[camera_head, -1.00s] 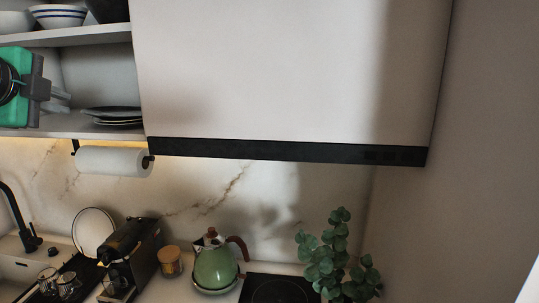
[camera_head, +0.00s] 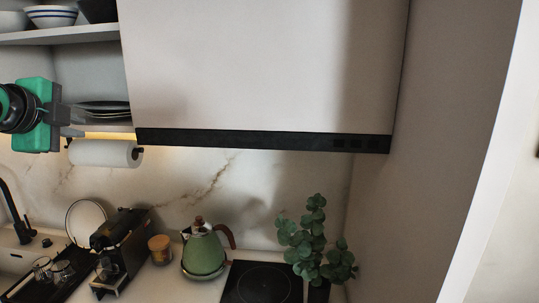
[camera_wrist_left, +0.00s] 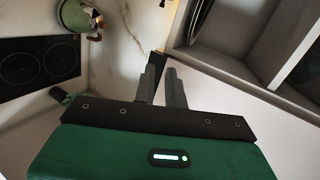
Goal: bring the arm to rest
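My left gripper (camera_head: 72,122), with a green and black body, is at the left edge of the head view, in front of the open shelf. It also shows in the left wrist view (camera_wrist_left: 162,72), its dark fingers a narrow gap apart with nothing between them. The far finger tips are small, so the exact opening is hard to judge. My right gripper is in neither view.
The shelf with bowls (camera_head: 52,17) and dark plates (camera_head: 103,107) is close behind the gripper. A paper towel roll (camera_head: 103,153) hangs below. A green kettle (camera_head: 204,252), a coffee machine (camera_head: 120,242) and a plant (camera_head: 312,240) stand on the counter.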

